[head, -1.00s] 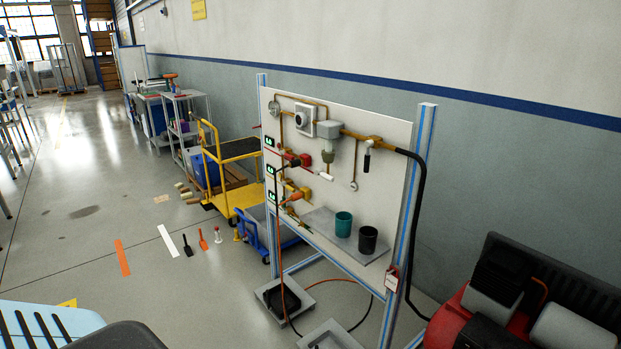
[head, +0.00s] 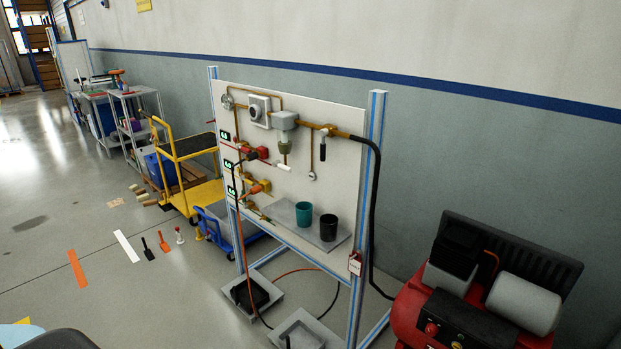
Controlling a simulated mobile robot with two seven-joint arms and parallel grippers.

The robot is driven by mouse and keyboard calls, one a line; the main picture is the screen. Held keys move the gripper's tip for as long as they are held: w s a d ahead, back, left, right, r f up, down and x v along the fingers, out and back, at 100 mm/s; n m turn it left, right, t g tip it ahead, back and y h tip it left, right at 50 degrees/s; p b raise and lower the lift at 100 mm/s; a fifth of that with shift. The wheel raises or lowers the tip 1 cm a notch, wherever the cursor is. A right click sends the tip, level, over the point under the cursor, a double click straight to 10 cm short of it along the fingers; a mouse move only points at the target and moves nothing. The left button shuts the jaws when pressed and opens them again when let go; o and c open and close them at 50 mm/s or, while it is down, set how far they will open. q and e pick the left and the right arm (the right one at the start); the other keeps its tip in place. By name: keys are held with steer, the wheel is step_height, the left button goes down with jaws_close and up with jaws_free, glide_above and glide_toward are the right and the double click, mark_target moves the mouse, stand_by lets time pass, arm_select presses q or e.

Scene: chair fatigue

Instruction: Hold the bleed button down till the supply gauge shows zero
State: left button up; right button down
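The pneumatic panel (head: 345,130) stands upright in a blue-edged frame, right of centre in the head view. A round gauge-like disc (head: 228,102) is at its upper left, and a white box with a dark round knob (head: 257,111) is beside it. Small green-lit displays (head: 228,163) line the left edge, too small to read. Red (head: 257,153) and orange (head: 261,187) fittings sit on the pipework. I cannot tell which part is the bleed button or read the supply gauge. Neither gripper is in view.
A red compressor (head: 410,309) stands at the lower right, joined to the panel by a black hose (head: 374,220). Teal (head: 304,214) and black (head: 328,228) cups sit on the panel's shelf. A yellow trolley (head: 197,196) and blue cart (head: 214,225) stand left.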

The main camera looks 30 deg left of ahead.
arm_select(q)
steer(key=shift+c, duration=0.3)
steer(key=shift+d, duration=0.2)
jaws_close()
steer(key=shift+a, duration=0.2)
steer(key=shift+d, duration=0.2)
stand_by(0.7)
